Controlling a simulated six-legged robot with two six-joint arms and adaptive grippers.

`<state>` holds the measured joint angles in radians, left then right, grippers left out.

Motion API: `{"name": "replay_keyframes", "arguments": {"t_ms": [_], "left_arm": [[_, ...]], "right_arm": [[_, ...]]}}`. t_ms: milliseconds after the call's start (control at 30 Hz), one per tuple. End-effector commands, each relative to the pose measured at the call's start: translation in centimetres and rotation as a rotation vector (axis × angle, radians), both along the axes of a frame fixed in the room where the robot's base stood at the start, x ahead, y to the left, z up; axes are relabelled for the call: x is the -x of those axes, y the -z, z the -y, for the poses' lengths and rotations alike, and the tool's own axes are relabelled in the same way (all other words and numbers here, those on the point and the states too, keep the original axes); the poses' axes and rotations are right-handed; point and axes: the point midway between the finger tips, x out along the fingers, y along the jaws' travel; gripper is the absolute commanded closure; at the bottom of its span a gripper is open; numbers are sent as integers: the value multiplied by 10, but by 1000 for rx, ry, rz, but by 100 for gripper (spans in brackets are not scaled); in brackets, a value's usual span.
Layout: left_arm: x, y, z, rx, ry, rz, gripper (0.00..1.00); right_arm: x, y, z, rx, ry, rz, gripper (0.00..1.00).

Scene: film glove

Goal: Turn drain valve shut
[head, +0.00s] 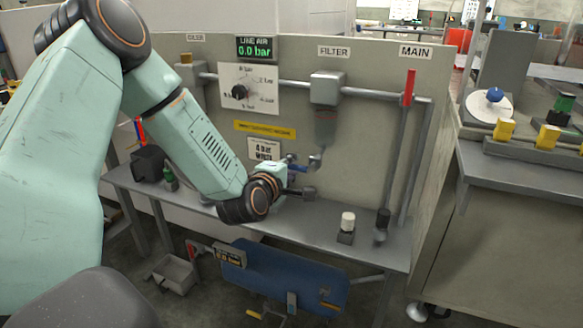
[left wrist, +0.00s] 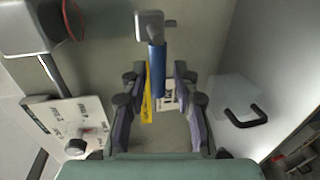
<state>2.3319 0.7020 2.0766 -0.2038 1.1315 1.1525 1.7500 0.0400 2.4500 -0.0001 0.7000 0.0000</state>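The drain valve's blue lever (head: 297,168) shows beside my left gripper (head: 287,181), below the filter (head: 326,88) with its grey bowl. In the left wrist view the blue lever (left wrist: 157,68) lies between the two open fingers of my left gripper (left wrist: 160,75), near their tips. A gap shows on both sides of the lever, so the fingers do not appear to grip it. A grey fitting (left wrist: 150,25) stands at the lever's far end. My right gripper is not in view.
A red MAIN handle (head: 409,87) stands upright at right. The regulator knob (head: 239,92) is on a white plate. The grey bench (head: 290,225) holds a white-capped part (head: 347,224). The LINE AIR display (head: 257,48) reads 0.0 bar.

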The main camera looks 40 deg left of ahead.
Motion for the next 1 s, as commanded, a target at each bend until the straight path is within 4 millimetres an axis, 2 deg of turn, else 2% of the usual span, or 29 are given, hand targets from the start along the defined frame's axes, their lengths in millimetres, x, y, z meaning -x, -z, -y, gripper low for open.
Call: {"name": "replay_keyframes", "arguments": {"t_ms": [367, 800, 1000], "left_arm": [[1, -2, 0, -1, 1, 3, 64], [50, -11, 12, 5, 0, 3, 64], [64, -14, 15, 2, -2, 2, 64]], "right_arm": [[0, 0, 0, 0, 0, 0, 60], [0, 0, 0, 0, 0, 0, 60], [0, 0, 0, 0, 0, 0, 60]]}}
